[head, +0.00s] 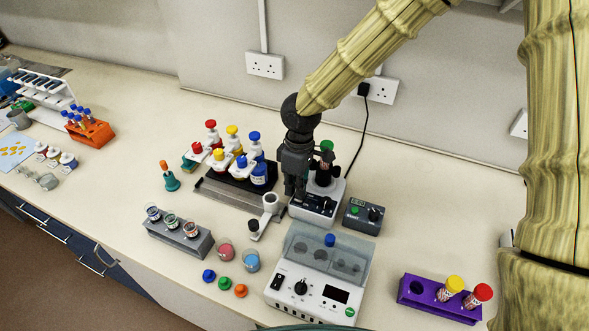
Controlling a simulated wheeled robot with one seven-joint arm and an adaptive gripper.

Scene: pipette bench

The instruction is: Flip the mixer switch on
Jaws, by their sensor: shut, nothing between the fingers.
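A small white device (312,212) with a dark front panel, which looks like the mixer, stands near the middle of the bench. A dark tube with a green cap (327,146) stands upright on it. My gripper (296,194) points down at the left side of this device, shut and empty, close above its front panel. Whether it touches the panel cannot be told. The switch is too small or hidden behind my gripper, so its position cannot be made out.
A dark grey box (354,222) with a knob stands just right. A white machine with a clear lid (307,292) stands in front. A bottle rack (226,192) is to the left, a grey vial rack (186,243) front left, a purple rack (427,300) front right. A cable (361,134) runs behind.

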